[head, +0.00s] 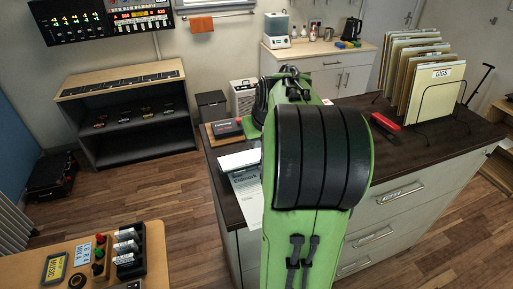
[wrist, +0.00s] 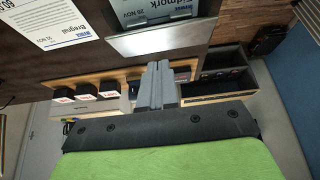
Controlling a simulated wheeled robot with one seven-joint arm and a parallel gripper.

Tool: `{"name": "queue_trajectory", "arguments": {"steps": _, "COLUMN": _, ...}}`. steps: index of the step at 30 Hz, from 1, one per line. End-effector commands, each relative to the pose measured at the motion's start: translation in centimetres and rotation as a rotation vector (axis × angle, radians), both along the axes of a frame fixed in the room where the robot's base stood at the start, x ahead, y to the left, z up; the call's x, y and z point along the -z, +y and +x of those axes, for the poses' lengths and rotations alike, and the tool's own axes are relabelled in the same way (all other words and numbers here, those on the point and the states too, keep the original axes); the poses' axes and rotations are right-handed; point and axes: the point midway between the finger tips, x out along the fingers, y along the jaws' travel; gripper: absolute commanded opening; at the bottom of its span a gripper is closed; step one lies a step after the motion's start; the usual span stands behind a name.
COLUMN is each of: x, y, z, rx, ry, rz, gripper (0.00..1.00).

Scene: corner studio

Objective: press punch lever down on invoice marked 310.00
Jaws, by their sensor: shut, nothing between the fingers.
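My gripper (wrist: 158,68) is shut and empty in the wrist view; my own arm hides it in the head view. Beyond its fingertips a pale metal plate (wrist: 160,38), perhaps the punch or its lever, lies across the edge of a grey-blue sheet headed Bredmork (wrist: 165,10). The fingertips look close to the plate; I cannot tell whether they touch. A white sheet headed Bregnai (wrist: 68,25) lies to the left. In the head view a printed sheet (head: 251,208) lies on the dark counter beside a pale block (head: 236,160). No 310.00 is legible.
A wooden desk with button boxes (head: 100,245) is at front left. Floor (head: 160,190) is clear between.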

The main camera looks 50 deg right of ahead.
Motion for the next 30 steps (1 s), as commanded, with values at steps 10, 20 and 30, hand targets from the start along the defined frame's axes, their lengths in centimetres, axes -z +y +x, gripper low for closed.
{"name": "queue_trajectory", "arguments": {"steps": 10, "x": -3.4, "y": 0.7, "z": -1.4, "rx": 0.0, "ry": -0.001, "rz": -0.002, "gripper": 0.0}}
{"name": "queue_trajectory", "arguments": {"steps": 20, "x": -3.3, "y": 0.7, "z": -1.4, "rx": 0.0, "ry": -0.001, "rz": -0.002, "gripper": 0.0}}
{"name": "queue_trajectory", "arguments": {"steps": 30, "x": -3.3, "y": 0.7, "z": -1.4, "rx": 0.0, "ry": -0.001, "rz": -0.002, "gripper": 0.0}}
